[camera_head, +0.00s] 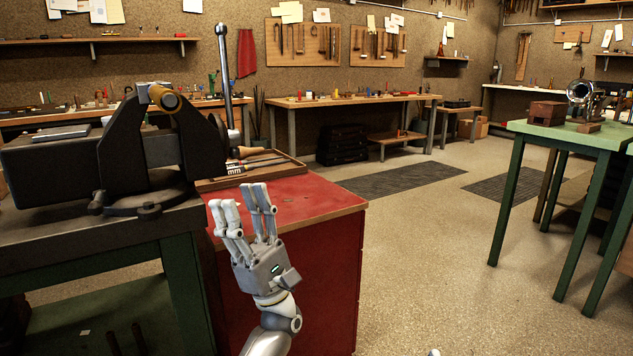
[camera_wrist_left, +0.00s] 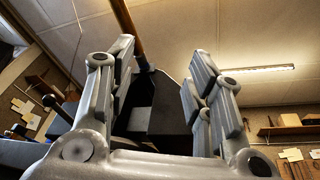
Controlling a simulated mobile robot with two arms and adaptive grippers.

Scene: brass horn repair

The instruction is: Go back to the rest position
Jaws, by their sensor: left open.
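My left gripper (camera_head: 241,197) is raised with its fingers pointing up, in front of the red cabinet (camera_head: 315,200). Its fingers are apart with nothing between them. In the left wrist view my left gripper (camera_wrist_left: 160,80) also shows two spread, empty finger sets. A dark bench vise (camera_head: 140,145) stands to the left of the gripper, apart from it in the picture. A rod or bar with a brass-coloured round end (camera_head: 165,98) shows at the top of the vise. My right gripper cannot be made out.
The vise stands on a green-legged bench (camera_head: 90,235). A wooden tray (camera_head: 250,170) with hand tools lies on the red cabinet. A green table (camera_head: 570,135) at the right carries a wooden box (camera_head: 547,112) and a metal horn part (camera_head: 580,92). Open floor (camera_head: 440,240) lies between.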

